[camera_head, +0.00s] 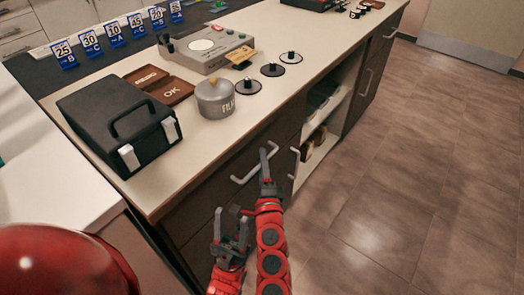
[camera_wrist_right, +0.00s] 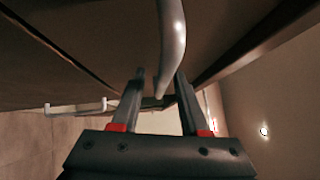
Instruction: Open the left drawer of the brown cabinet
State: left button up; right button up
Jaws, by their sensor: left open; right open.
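The brown cabinet (camera_head: 215,195) has a light top. Its left drawer front (camera_head: 228,172) looks flush, with a pale bar handle (camera_head: 243,179). My right gripper (camera_head: 264,163), the upper one, is at the right part of this handle. In the right wrist view a grey curved handle bar (camera_wrist_right: 173,45) runs down between the two open fingers of my right gripper (camera_wrist_right: 160,78). I cannot tell whether they touch it. My left gripper (camera_head: 232,217), the lower one, is open and empty, in front of the cabinet below the drawer handle.
A vertical door handle (camera_head: 294,165) is just right of my right gripper. Open shelves (camera_head: 318,148) follow further right. On top stand a black case (camera_head: 110,125), a grey pot (camera_head: 214,100) and a grey device (camera_head: 207,47). The floor (camera_head: 400,200) at right is clear.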

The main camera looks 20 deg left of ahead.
jog(key=shift+s, duration=0.1)
jog(key=shift+c, duration=0.5)
grip_shut()
dwell(0.8)
